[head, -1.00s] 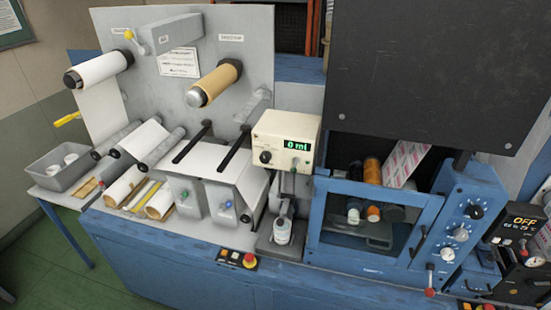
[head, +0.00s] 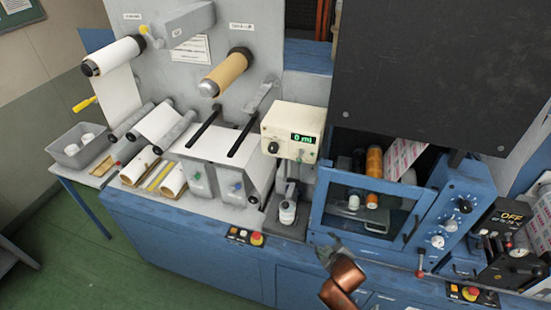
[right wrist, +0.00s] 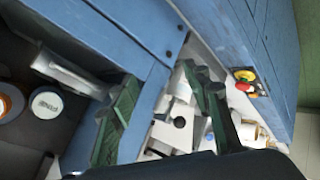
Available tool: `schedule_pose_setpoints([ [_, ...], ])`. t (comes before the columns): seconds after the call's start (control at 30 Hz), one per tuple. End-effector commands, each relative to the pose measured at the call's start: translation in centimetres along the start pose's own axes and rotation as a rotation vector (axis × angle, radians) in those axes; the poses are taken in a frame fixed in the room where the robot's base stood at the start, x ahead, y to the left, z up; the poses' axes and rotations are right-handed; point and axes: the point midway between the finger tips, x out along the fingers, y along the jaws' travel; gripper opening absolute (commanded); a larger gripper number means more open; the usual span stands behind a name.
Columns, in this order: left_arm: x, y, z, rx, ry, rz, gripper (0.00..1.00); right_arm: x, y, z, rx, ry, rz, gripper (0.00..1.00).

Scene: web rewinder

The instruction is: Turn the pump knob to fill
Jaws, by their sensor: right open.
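The pump is a cream box (head: 294,130) with a green display reading 0 ml. Its black pump knob (head: 273,147) sits on the front face, left of and below the display. A small bottle (head: 287,212) stands below the box. My right gripper (head: 328,250) is at the lower middle of the head view, below and right of the pump and well apart from the knob. In the right wrist view its two dark green fingers (right wrist: 160,78) are spread with nothing between them. My left gripper is not in view.
A blue-framed cabinet window (head: 372,200) stands right of the pump, under a large black panel (head: 420,70). A button box with a red stop button (head: 257,239) is on the front edge. Paper rolls (head: 140,165) lie to the left. Open floor is in front.

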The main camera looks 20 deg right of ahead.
Motion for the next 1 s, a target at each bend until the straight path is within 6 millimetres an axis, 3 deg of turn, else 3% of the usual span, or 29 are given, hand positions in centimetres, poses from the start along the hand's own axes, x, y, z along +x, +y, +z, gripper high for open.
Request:
schedule_pose_setpoints([
  [0.03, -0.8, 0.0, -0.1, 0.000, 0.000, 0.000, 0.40, -1.7, 3.0, -5.3, -0.098, 0.094, 0.061, 0.44],
  [0.1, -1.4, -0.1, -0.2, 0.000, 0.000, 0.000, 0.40, -4.4, 6.0, -11.6, -0.230, 0.214, 0.142, 0.44],
  [0.2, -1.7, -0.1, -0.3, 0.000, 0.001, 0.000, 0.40, -7.6, 8.7, -19.3, -0.426, 0.367, 0.261, 0.44],
  [0.3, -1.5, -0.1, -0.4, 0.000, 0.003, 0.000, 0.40, -9.1, 10.0, -24.6, -0.601, 0.478, 0.362, 0.44],
  [0.4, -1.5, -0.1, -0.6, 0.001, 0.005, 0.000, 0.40, -10.7, 10.8, -28.4, -0.740, 0.558, 0.442, 0.44],
  [0.5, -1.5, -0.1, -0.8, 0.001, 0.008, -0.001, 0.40, -11.8, 11.2, -30.7, -0.833, 0.606, 0.496, 0.44],
  [0.67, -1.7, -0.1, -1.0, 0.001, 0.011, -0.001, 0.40, -12.4, 11.5, -32.5, -0.897, 0.638, 0.532, 0.44],
  [1.0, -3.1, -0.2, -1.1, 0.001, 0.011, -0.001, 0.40, -9.0, 12.4, -36.1, -0.897, 0.637, 0.533, 0.44],
])
